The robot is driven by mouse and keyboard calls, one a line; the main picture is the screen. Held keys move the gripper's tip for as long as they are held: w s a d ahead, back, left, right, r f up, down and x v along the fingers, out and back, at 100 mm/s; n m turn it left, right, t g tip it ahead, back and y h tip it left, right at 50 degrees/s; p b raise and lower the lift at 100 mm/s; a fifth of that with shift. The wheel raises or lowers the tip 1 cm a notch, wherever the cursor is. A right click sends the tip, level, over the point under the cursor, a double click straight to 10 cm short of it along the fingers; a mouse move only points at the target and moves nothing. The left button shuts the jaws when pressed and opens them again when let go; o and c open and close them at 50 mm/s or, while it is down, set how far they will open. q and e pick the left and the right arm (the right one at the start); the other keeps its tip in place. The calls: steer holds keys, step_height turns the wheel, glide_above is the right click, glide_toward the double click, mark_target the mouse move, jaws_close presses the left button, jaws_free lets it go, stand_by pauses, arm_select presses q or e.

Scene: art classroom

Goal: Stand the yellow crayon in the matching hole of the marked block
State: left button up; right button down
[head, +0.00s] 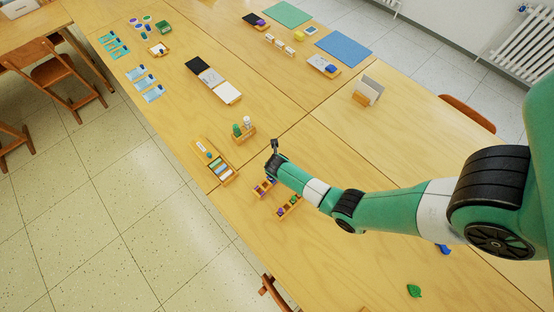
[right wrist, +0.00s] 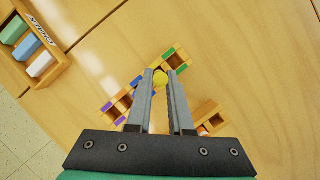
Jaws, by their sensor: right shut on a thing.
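My right gripper (head: 273,147) reaches in from the right over the table. In the right wrist view its fingers (right wrist: 160,76) are shut on the yellow crayon (right wrist: 160,79), of which only a rounded yellow end shows. Beneath lies a wooden block (right wrist: 117,107) with purple and green marks and dark square openings. The fingers hide its middle, so I cannot tell whether the crayon touches it or is in a hole. Another small wooden block (right wrist: 208,113) with openings is to the right. In the head view the blocks (head: 289,207) sit below the gripper. My left gripper is not in view.
A wooden chalk tray (right wrist: 52,71) lies to the left in the right wrist view. In the head view a small wooden holder (head: 245,138) with green and white items stands behind the gripper.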

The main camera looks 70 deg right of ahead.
steer(key=shift+f, duration=0.7)
stand_by(1.0)
steer(key=c, duration=0.7)
jaws_free()
steer(key=shift+c, duration=0.2)
steer(key=shift+o, duration=1.2)
step_height(320, 180, up, 6)
steer(key=p, duration=0.6)
